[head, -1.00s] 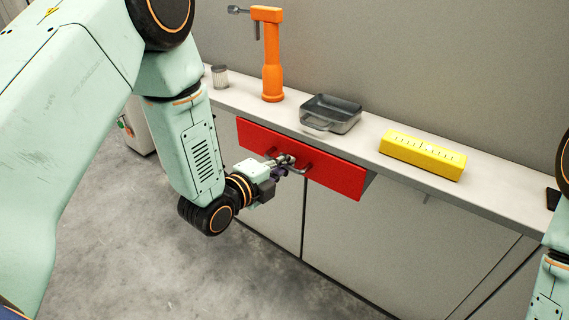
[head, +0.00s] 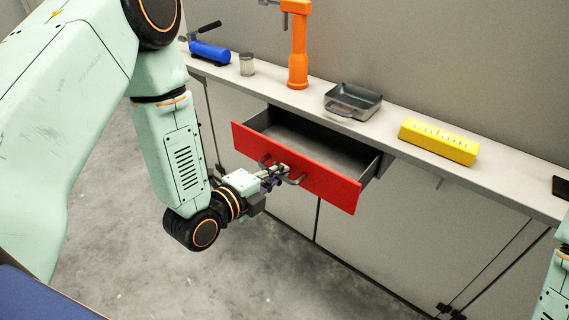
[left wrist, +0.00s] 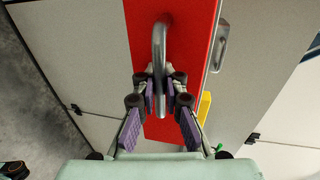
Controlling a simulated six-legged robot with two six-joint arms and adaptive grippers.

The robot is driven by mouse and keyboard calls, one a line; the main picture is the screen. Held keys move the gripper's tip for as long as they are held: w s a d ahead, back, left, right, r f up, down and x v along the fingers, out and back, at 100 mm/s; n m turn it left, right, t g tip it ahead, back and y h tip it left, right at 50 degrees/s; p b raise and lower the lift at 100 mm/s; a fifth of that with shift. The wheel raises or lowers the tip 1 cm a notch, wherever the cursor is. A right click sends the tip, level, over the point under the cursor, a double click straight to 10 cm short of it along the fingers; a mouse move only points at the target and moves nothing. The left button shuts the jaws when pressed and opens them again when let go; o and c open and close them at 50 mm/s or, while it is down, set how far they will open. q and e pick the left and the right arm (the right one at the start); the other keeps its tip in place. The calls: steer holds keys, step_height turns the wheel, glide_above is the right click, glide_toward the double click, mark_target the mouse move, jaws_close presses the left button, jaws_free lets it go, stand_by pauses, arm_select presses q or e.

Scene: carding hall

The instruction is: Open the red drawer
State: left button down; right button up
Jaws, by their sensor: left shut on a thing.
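The red drawer (head: 325,187) stands pulled out from the grey cabinet under the counter, its dark-walled inside (head: 300,140) showing bare where I can see it. Its grey bar handle (head: 298,181) is on the red front. My left gripper (head: 279,174) is shut on this handle, in front of the drawer. In the left wrist view, the handle (left wrist: 160,45) runs between the fingers of my left gripper (left wrist: 160,88), with the red front (left wrist: 190,25) behind. My right gripper is not in view; only part of that arm shows at the right edge.
On the counter (head: 390,118) stand a blue tool (head: 210,52), a ribbed cup (head: 247,64), an orange stand (head: 298,50), a grey pan (head: 355,98) and a yellow box (head: 438,142). A second grey handle (left wrist: 222,46) shows beside the red front. The floor (head: 130,230) in front is clear.

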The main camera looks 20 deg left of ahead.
arm_select(q)
steer(key=shift+s+a+r, duration=0.15)
steer(key=shift+s, duration=0.15)
steer(key=c, duration=1.7)
jaws_free()
steer(key=shift+v, duration=3.7)
